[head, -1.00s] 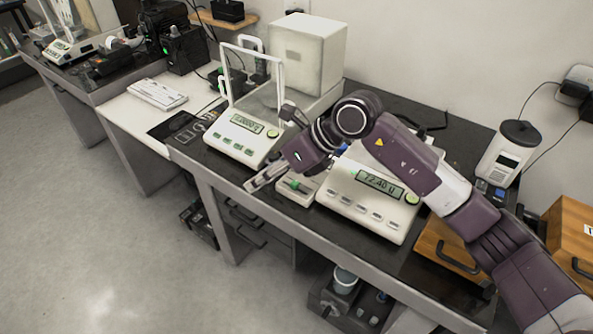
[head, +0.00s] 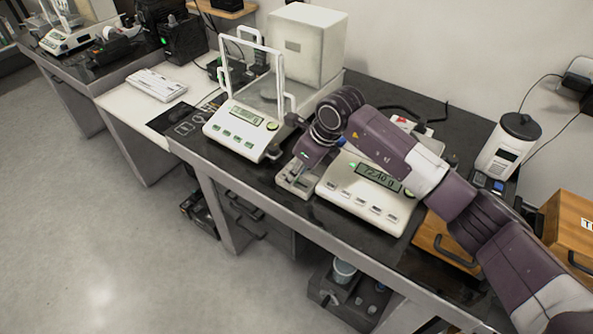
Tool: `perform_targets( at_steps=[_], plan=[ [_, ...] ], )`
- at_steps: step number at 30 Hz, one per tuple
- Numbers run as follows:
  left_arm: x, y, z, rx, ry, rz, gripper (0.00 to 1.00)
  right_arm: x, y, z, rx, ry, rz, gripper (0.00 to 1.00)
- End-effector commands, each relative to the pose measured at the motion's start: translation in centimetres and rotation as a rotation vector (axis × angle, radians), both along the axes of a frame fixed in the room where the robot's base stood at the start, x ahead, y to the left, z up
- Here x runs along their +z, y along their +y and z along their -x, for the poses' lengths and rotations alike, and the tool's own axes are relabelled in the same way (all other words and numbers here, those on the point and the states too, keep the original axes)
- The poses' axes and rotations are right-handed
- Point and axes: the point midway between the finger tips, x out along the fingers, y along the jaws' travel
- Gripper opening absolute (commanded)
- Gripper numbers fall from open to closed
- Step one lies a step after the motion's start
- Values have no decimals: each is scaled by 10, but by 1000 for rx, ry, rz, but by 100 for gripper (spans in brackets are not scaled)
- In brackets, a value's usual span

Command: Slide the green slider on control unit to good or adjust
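The control unit (head: 297,191) is a small pale box between two white balances, near the front edge of the dark table. My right arm reaches in from the right, and its purple wrist is above the unit. My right gripper (head: 295,177) points down over the unit and covers much of its top. The green slider is hidden behind the gripper. I cannot tell whether the fingers touch it or how far apart they are. My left gripper is not in view.
A balance with a glass draft shield (head: 240,125) stands just left of the unit. A wider balance with a lit display (head: 368,195) stands close on its right. A white box (head: 306,48) is behind. A wooden drawer box (head: 447,246) is further right.

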Motion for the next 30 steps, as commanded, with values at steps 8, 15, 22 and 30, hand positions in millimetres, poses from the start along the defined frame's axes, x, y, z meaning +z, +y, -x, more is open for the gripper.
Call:
perform_targets(
  at_steps=[8,15,22,30],
  plan=[
    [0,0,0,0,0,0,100,0,0,0,1,0,0,23],
    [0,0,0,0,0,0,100,0,0,0,1,-1,-1,0],
    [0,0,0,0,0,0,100,0,0,0,1,-1,-1,0],
    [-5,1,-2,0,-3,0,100,-1,-10,6,0,-2,1,0]
  ],
)
